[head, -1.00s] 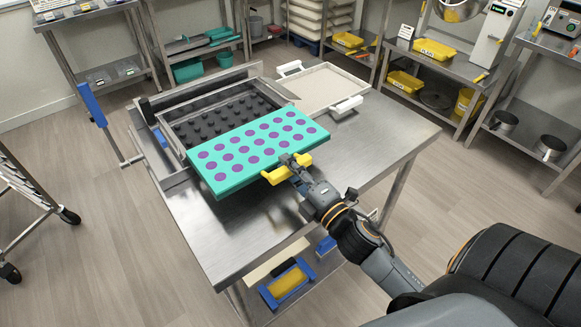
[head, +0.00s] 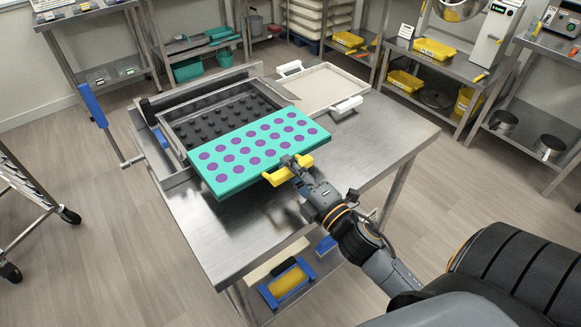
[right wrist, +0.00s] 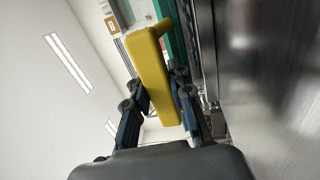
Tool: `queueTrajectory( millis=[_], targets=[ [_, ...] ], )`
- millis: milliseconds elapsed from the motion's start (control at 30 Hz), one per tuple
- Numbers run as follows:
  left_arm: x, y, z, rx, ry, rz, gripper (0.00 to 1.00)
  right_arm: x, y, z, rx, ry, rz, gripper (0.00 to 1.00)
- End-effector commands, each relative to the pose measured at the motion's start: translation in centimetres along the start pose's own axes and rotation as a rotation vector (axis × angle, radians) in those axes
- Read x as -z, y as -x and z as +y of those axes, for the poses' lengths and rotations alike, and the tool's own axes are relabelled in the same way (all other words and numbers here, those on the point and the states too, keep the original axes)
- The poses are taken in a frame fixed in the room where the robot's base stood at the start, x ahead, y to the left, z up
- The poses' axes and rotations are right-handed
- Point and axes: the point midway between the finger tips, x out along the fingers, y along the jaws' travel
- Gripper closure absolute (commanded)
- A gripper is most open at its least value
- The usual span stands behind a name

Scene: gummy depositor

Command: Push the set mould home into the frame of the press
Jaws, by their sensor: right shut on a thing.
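The mould (head: 238,160) is a teal slab with several rows of purple filled cavities. It lies partly over the near part of the press frame (head: 172,121), whose bed of black pegs (head: 222,117) shows behind it. Its near edge sticks out over the steel table. My right gripper (head: 290,168) is shut on the yellow handle (head: 304,164) on the mould's near side. In the right wrist view the yellow handle (right wrist: 153,75) sits between the two fingers, with the teal mould edge (right wrist: 172,40) beside it. My left gripper is not in view.
The press's blue-handled lever (head: 92,105) stands at the left of the steel table (head: 250,235). A white-handled tray (head: 322,88) lies behind the mould at the right. The table's right and front parts are clear. Shelves with yellow bins (head: 405,85) stand farther back.

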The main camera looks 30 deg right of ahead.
Motion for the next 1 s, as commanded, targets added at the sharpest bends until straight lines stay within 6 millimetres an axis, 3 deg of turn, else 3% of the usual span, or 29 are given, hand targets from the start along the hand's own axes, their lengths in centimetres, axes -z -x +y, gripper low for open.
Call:
queueTrajectory(
  millis=[433, 1000],
  targets=[
    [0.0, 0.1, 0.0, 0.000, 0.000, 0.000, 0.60, 0.0, -0.1, 0.2, -0.004, 0.001, 0.001, 1.00],
    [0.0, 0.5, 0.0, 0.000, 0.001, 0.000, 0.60, 0.0, -2.1, 0.0, -0.004, 0.000, 0.002, 1.00]
  ],
)
